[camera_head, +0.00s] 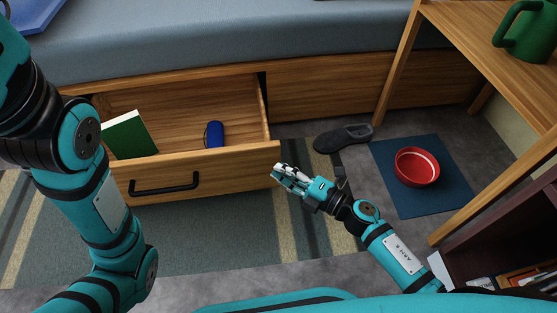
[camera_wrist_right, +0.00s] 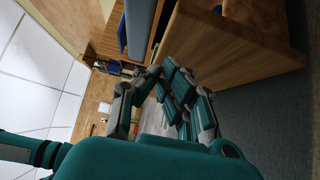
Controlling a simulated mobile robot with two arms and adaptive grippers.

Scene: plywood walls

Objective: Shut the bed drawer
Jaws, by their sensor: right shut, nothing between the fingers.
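The wooden bed drawer (camera_head: 222,161) stands pulled out from under the bed in the head view. Its black bar handle (camera_head: 164,184) is on the front panel. Inside lie a green book (camera_head: 127,136), leaning, and a dark blue object (camera_head: 214,134). My right gripper (camera_head: 280,176) is shut and empty, just by the right end of the drawer front; I cannot tell if it touches. In the right wrist view the fingers (camera_wrist_right: 148,85) are close together, with the wooden drawer panel (camera_wrist_right: 240,55) beside them. My left arm crosses the left side of the head view; its gripper is out of sight.
The bed (camera_head: 220,40) with a grey-blue mattress is behind the drawer. A dark slipper (camera_head: 343,138) and a red bowl (camera_head: 417,166) on a blue mat (camera_head: 408,203) lie to the right. A wooden table (camera_head: 490,60) holds a green watering can (camera_head: 528,33). A striped rug (camera_head: 215,235) covers the floor in front.

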